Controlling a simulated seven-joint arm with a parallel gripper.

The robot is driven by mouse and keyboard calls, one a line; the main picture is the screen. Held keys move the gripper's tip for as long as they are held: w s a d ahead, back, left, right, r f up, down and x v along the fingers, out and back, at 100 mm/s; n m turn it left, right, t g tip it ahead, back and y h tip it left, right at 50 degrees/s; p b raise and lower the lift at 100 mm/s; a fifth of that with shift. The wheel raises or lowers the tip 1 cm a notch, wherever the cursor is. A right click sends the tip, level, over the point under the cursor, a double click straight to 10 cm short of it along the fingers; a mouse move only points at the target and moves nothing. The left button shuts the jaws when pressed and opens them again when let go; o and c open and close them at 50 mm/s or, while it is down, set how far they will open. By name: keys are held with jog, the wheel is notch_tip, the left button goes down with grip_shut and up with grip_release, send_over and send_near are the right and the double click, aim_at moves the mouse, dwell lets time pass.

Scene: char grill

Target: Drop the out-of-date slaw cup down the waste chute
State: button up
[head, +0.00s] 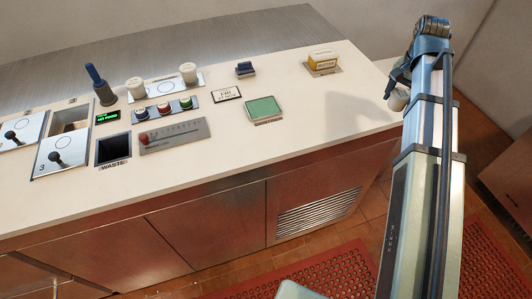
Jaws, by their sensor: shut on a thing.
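My gripper (394,90) is at the right end of the counter, seen from the side and partly hidden by my arm. It is shut on a small pale cup (398,101), held near the counter's right edge. Any date on this cup cannot be read. The waste chute (113,150) is a dark square opening in the counter at the left, with a WASTE label below it. My gripper is far to its right. Two more pale cups, one at the left (136,89) and one at the right (188,73), stand on a metal plate at the back.
A second opening (70,117), levers and a blue-handled tool (96,84) are at the left. Red, blue and green knobs (164,108), a slider panel (174,135), a small sign (227,94), a green pad (263,108) and a yellow box (322,60) occupy the counter. The front right counter is clear.

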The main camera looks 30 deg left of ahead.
jog(key=shift+n, duration=0.5)
jog(key=s+a, duration=0.1)
jog(key=a, duration=0.6)
jog(key=s+a+r, duration=0.1)
jog(key=a, duration=0.6)
jog(key=s+a, duration=0.1)
jog(key=a, duration=0.7)
jog(key=shift+s+r, duration=0.1)
jog(key=shift+r, duration=0.05)
jog(key=shift+n, duration=0.4)
jog(key=s+a, duration=0.3)
jog(key=a, duration=0.3)
jog(key=s+a, duration=0.3)
jog(key=a, duration=0.3)
jog(key=s+a+r, duration=0.1)
jog(key=s+a, duration=0.2)
jog(key=a, duration=0.3)
jog(key=shift+n, duration=0.9)
jog(key=s+a, duration=0.9)
jog(key=s, duration=0.2)
jog(key=s+a+r, duration=0.1)
jog(key=s+a, duration=0.7)
jog(key=s, duration=0.3)
jog(key=s+a+r, duration=0.1)
jog(key=s+a, duration=0.8)
jog(key=s, duration=0.3)
jog(key=shift+a, duration=0.35)
jog(key=shift+f, duration=2.8)
jog(key=o, duration=1.2)
jog(key=shift+c, duration=0.2)
